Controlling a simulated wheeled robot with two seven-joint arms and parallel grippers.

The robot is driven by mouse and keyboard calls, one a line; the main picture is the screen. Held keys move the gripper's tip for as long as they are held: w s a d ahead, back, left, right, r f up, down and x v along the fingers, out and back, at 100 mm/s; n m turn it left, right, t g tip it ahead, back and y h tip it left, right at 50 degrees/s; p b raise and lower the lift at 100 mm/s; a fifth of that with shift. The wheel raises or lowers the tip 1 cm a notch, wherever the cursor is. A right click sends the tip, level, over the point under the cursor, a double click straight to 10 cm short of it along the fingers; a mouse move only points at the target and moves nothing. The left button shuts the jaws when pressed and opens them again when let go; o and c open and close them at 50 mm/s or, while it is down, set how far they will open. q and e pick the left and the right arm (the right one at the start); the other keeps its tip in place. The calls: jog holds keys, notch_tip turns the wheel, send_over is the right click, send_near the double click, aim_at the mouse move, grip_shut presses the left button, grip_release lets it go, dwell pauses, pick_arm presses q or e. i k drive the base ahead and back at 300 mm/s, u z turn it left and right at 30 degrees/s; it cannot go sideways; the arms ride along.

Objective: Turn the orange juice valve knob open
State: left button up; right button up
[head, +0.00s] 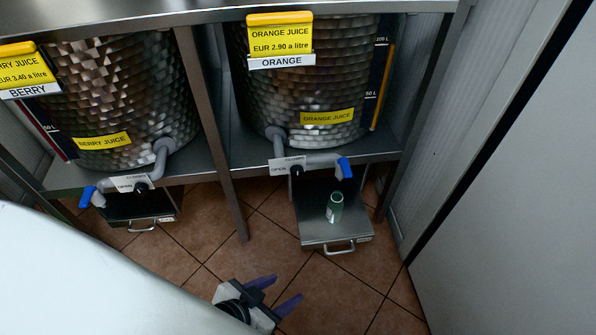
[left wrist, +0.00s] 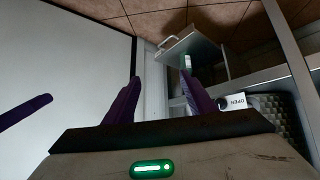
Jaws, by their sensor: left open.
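The orange juice vat (head: 300,85) is a hammered metal drum with a yellow orange juice sign. A grey pipe with a blue-ended spout (head: 345,167) runs from its base. The black valve knob (head: 297,171) sits on this pipe beside a white open/closed label (head: 285,165); its exact turn is too small to tell. The knob (left wrist: 222,104) also shows in the left wrist view, beyond the fingers. My left gripper (head: 276,291) is open and empty, low in front of the vat, apart from the knob.
A green container (head: 335,207) stands on a metal tray (head: 318,233) below the spout. The berry juice vat (head: 125,100) and its valve are at left. A metal post (head: 212,130) stands between the vats. A pale wall panel (head: 510,200) bounds the right. Tiled floor is clear.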

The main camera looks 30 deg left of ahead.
aim_at(297, 173)
jog(key=k, duration=0.5)
jog(key=u, duration=1.8)
jog(key=i, duration=0.25)
jog(key=z, duration=0.2)
